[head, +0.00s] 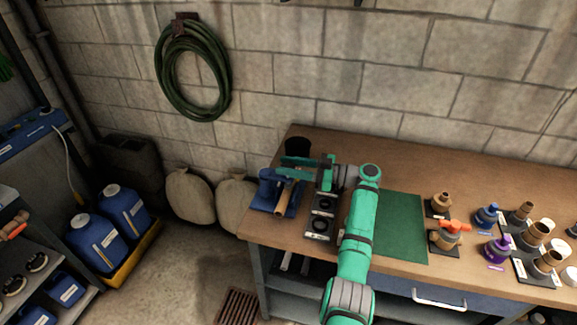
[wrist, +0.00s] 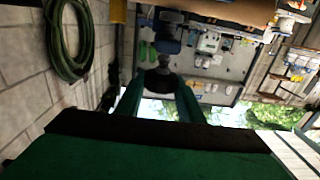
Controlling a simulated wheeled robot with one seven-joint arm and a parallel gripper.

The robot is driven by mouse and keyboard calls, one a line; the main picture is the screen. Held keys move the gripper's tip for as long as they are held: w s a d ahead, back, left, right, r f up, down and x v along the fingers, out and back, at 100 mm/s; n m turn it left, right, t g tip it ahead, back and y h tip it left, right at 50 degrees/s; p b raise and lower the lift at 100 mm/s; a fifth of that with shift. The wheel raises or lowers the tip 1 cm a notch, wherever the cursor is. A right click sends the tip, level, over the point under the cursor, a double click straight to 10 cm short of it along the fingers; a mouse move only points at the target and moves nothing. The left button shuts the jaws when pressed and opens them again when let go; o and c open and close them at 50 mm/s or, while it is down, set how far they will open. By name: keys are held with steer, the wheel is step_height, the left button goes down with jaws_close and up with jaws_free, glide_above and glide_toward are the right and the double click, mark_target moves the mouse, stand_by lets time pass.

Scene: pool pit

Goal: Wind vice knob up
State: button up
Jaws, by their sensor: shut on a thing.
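The blue vice (head: 268,198) stands at the left end of the workbench, with a brown rod-like piece (head: 283,200) at its front. My gripper (head: 292,168) reaches in from the right, level with the top of the vice. In the wrist view, my gripper's two green fingers (wrist: 160,98) stand on either side of a dark, rounded knob (wrist: 160,80) and are shut on it. The knob is hidden in the head view by the fingers and vice. Its exact turn cannot be told.
A black cup (head: 297,146) stands behind the vice. A dark block with round sockets (head: 321,216) sits just right of it. A green mat (head: 402,228) and several pipe fittings (head: 446,238) lie further right. A wall is behind.

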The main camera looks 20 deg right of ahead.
steer(key=shift+a+f+n+g+y, duration=0.15)
steer(key=shift+f+n+g+y, duration=0.4)
steer(key=shift+g, duration=0.45)
steer(key=o, duration=1.1)
steer(key=shift+c, duration=0.2)
steer(key=shift+r, duration=1.8)
steer(key=s+a+r, duration=0.3)
steer(key=s+r, duration=0.6)
steer(key=s, duration=0.4)
steer(key=shift+s+a+r, duration=0.2)
steer(key=shift+a+r, duration=0.15)
steer(key=shift+r, duration=0.05)
